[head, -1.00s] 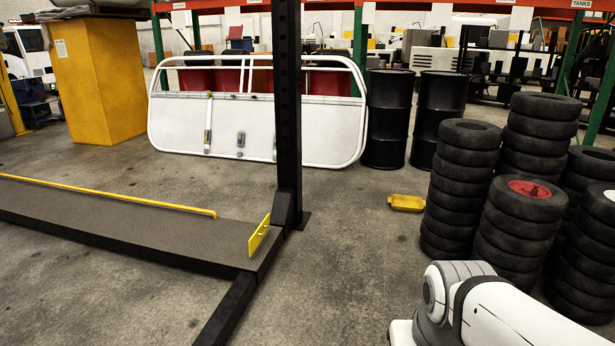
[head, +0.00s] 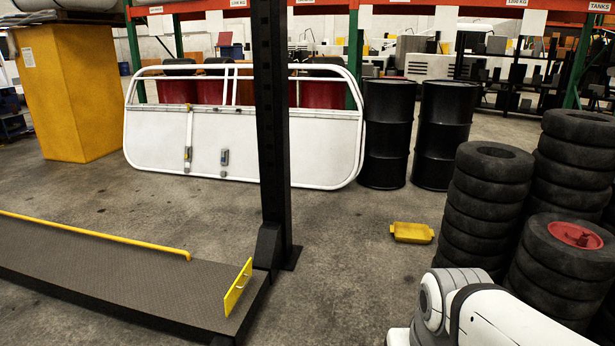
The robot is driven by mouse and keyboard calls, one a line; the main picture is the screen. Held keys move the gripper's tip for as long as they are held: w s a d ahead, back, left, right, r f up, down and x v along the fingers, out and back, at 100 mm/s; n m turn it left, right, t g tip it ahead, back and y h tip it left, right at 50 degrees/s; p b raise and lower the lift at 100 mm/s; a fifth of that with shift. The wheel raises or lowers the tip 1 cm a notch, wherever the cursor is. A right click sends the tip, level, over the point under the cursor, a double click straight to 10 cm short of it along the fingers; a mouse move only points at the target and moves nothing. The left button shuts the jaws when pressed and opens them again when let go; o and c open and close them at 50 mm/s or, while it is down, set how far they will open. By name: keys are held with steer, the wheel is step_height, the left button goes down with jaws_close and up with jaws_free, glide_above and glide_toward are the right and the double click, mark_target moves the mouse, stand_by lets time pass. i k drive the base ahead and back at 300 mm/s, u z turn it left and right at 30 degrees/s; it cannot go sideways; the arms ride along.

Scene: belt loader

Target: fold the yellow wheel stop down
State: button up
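The yellow wheel stop (head: 238,287) is a flat plate at the right end of a dark grey ramp-like runway (head: 120,275). It stands up, tilted, at the runway's end near the foot of a black post (head: 271,120). A small hole or mark shows on its face. My white and grey arm (head: 490,310) shows at the lower right, apart from the stop. My gripper is not in view.
A yellow rail (head: 95,234) runs along the runway. A yellow tray-like piece (head: 412,232) lies on the floor. Stacked tires (head: 485,205) stand right, black drums (head: 387,130) and a white framed panel (head: 245,140) behind. Floor between post and tires is mostly clear.

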mark_target(233, 293)
steer(key=z, duration=0.05)
steer(key=i, duration=2.85)
steer(key=u, duration=2.8)
steer(key=i, duration=0.7)
steer(key=z, duration=1.85)
